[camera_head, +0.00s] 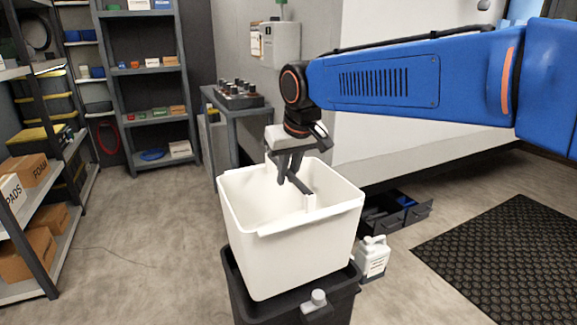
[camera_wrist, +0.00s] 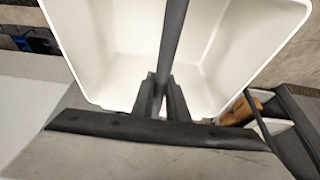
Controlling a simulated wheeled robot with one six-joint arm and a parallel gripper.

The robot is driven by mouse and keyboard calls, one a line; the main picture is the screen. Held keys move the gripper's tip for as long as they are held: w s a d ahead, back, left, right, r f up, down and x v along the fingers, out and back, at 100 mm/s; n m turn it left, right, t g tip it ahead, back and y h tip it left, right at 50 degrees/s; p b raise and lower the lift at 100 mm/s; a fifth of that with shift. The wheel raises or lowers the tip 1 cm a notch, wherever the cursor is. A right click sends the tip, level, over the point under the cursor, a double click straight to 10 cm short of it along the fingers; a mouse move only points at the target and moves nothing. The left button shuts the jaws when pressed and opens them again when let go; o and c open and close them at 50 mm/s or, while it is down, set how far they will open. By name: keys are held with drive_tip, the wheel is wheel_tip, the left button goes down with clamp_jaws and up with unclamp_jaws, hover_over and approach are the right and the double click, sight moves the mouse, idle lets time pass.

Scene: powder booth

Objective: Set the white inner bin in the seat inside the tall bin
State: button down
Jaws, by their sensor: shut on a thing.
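The white inner bin (camera_head: 300,248) hangs upright, open at the top, over the black tall bin (camera_head: 240,285). The white bin's lower end overlaps the tall bin's rim in the head view; I cannot tell how far it is inside. The seat is hidden behind it. My gripper (camera_head: 291,172) is shut on the dark bar handle that crosses the white bin's opening. In the wrist view my gripper (camera_wrist: 160,98) straddles this bar, with the white bin's inside (camera_wrist: 125,45) around it.
A white jug (camera_head: 372,258) stands on the floor right of the tall bin, near a dark open-topped drawer box (camera_head: 395,212). A small bench (camera_head: 232,108) stands behind. Loaded shelves (camera_head: 40,165) stand left. A black mat (camera_head: 500,255) lies right. The floor at left centre is clear.

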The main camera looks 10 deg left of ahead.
drive_tip(key=shift+f, duration=11.15)
drive_tip(key=shift+d+f, duration=0.1)
drive_tip(key=shift+f, duration=0.1)
drive_tip(key=shift+s+f, duration=0.1)
drive_tip(key=shift+f, duration=1.4)
drive_tip(key=c, duration=1.7)
unclamp_jaws()
drive_tip(key=shift+o, duration=0.2)
